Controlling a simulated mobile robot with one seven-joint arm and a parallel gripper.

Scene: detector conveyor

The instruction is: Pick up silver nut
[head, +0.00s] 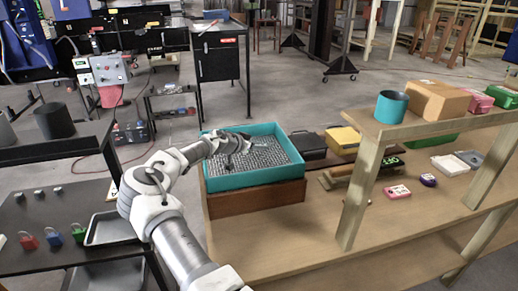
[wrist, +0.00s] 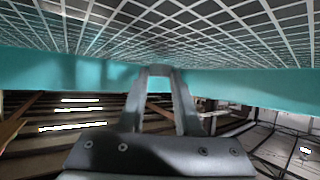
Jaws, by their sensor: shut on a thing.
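My gripper (head: 243,143) is over the turquoise tray (head: 252,181), which has a grey mesh floor. In the wrist view my gripper (wrist: 158,72) has its dark fingers close together, with a small grey piece at the tips. It appears to be the silver nut, though its shape is hard to make out. The turquoise wall (wrist: 65,70) and pale grid lie beyond the tips. In the head view the piece cannot be told from the gripper.
The tray sits on a brown box (head: 255,197) at the wooden table's left end. A dark case (head: 308,145) and a yellow box (head: 343,139) stand to its right. Small silver pieces (head: 38,194) and coloured padlocks (head: 53,238) are on the dark table at left.

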